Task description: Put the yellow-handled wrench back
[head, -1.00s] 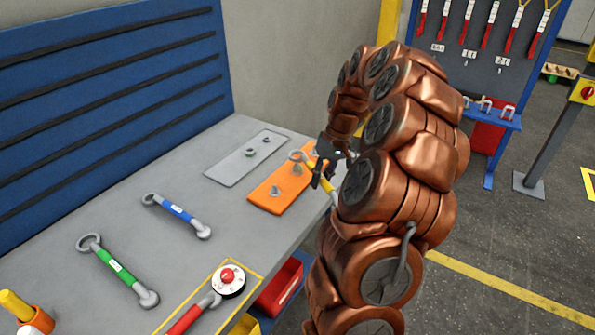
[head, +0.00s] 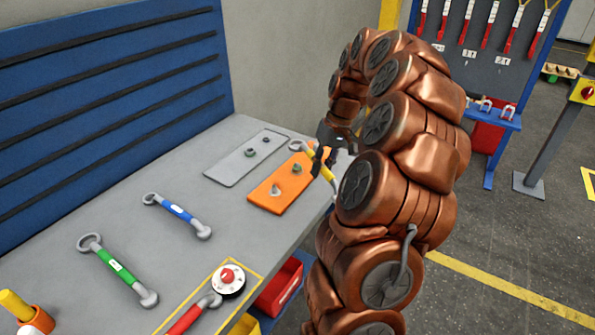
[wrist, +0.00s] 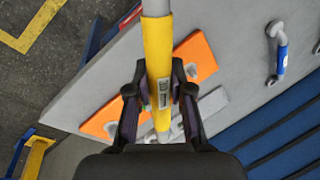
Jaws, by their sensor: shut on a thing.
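The yellow-handled wrench (wrist: 158,58) is held between the two fingers of my gripper (wrist: 160,95) in the wrist view, with its grey shaft running out of the top of the picture. In the head view my gripper (head: 322,162) is shut on the yellow handle (head: 327,184), above the right edge of the table. The wrench's grey ring end (head: 297,147) shows over the orange plate. The wrench's lower end is hidden behind my arm in the head view.
An orange plate (head: 268,201) and a grey plate (head: 228,169) with small fittings lie on the grey table (head: 60,205). A blue wrench (head: 178,213), a green wrench (head: 117,268) and a red-knobbed dial (head: 228,280) lie nearer. A blue panel (head: 100,95) stands behind.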

